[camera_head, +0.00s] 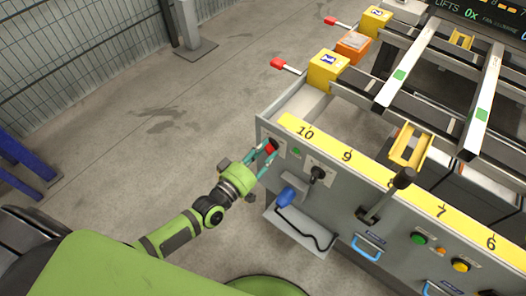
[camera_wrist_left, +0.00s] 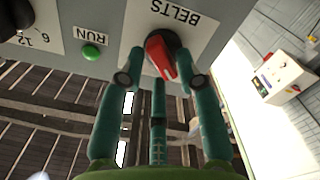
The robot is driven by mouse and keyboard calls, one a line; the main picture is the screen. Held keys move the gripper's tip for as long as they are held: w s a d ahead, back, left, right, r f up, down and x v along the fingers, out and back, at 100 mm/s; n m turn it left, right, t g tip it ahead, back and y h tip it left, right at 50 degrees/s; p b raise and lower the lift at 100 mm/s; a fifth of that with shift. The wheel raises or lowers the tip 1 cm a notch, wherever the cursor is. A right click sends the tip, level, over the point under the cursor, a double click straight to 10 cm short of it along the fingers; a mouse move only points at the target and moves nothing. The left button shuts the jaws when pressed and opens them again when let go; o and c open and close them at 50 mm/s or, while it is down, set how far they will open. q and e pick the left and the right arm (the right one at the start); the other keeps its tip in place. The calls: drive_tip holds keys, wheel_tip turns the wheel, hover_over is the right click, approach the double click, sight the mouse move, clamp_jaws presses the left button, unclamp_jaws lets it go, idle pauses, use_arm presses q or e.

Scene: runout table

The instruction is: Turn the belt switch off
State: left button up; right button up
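The belt switch is a red-handled rotary knob on a dark round base, on a white plate marked BELTS. It shows in the left wrist view (camera_wrist_left: 162,58) and at the panel's left end in the head view (camera_head: 271,149). Its red handle is tilted off the upright in the wrist view. My left gripper (camera_head: 264,157) is at the knob, its teal fingers spread on either side of it, also in the wrist view (camera_wrist_left: 160,78). I see no clear grip on the handle; whether a fingertip touches the base I cannot tell. My right gripper is not in view.
A green RUN light (camera_wrist_left: 92,52) sits beside the switch. Along the grey panel are a black knob (camera_head: 317,173), a blue-handled tool (camera_head: 286,196), a black lever (camera_head: 403,178) and blue handles (camera_head: 368,247). Yellow boxes (camera_head: 328,69) stand behind. The floor left of the panel is clear.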

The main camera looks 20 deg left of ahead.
use_arm(q)
drive_tip(key=v, duration=1.2)
idle(0.5)
drive_tip(key=s+a+f+m+g+y+p, duration=0.2)
drive_tip(key=s+a+f+g, duration=0.15)
drive_tip(key=f, duration=0.75)
drive_tip(key=s+a+f+m+g+y+p, duration=0.15)
drive_tip(key=s+f+g, duration=0.25)
drive_tip(key=f, duration=0.8)
drive_tip(key=s+f+m+g+y, duration=0.1)
drive_tip(key=s+f+g, duration=0.1)
drive_tip(key=s, duration=0.5)
drive_tip(key=s+f+m+g+p, duration=0.1)
drive_tip(key=s+f+g, duration=0.2)
drive_tip(key=s+f, duration=0.2)
drive_tip(key=s+d+f+m+g+y+p, duration=0.1)
drive_tip(key=s+f+m+g, duration=0.1)
drive_tip(key=s, duration=0.7)
wheel_tip(320, 180, down, 2)
drive_tip(key=shift+s+g+y, duration=0.25)
drive_tip(key=shift+g+y, duration=0.1)
drive_tip(key=shift+g, duration=0.4)
